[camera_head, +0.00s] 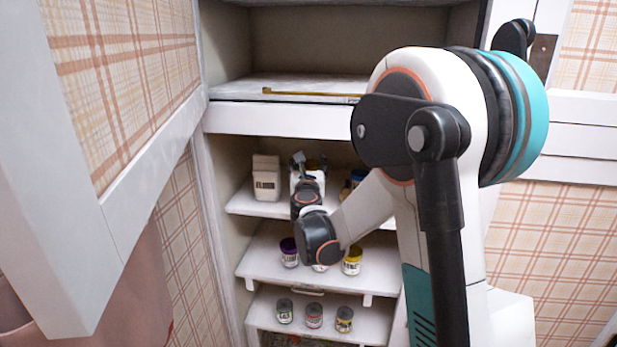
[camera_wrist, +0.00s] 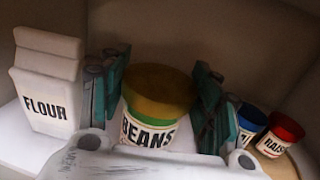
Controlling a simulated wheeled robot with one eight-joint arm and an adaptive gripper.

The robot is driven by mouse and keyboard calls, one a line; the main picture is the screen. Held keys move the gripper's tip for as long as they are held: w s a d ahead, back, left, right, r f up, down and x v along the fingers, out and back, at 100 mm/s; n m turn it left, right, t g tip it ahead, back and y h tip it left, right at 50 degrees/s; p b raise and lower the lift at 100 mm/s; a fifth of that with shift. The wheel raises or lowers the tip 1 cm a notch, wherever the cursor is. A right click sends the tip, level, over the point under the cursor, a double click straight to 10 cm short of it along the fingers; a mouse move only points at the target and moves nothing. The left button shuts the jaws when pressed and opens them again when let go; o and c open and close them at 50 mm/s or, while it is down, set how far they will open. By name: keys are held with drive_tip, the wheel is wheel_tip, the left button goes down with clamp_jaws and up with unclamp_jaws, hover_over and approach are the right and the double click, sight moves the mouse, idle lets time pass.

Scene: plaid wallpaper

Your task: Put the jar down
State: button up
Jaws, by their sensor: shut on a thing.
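The jar (camera_wrist: 158,100) has a brown and yellow lid and a white label reading BEANS. It stands between the teal-padded fingers of my gripper (camera_wrist: 155,95) in the wrist view, and the gripper is shut on it. In the head view my gripper (camera_head: 308,172) reaches into the cabinet at the upper of the small shelves (camera_head: 240,204). There the jar is mostly hidden behind my wrist. I cannot tell whether its base touches the shelf.
A white FLOUR carton (camera_wrist: 47,85) stands left of the jar. A blue-lidded jar (camera_wrist: 250,118) and a red-lidded jar (camera_wrist: 280,135) stand to its right. Lower shelves hold several small jars (camera_head: 352,262). An open cabinet door (camera_head: 120,100) stands at left.

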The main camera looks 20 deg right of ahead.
drive_tip(key=shift+w+d+f+b, duration=0.15)
drive_tip(key=shift+f+b, duration=0.15)
drive_tip(key=shift+f, duration=0.6)
drive_tip(key=shift+w+a+f+b, duration=0.15)
drive_tip(key=shift+f+b, duration=0.1)
drive_tip(key=shift+f, duration=0.65)
drive_tip(key=shift+d, duration=0.1)
drive_tip(key=o, duration=1.2)
drive_tip(key=shift+f, duration=0.1)
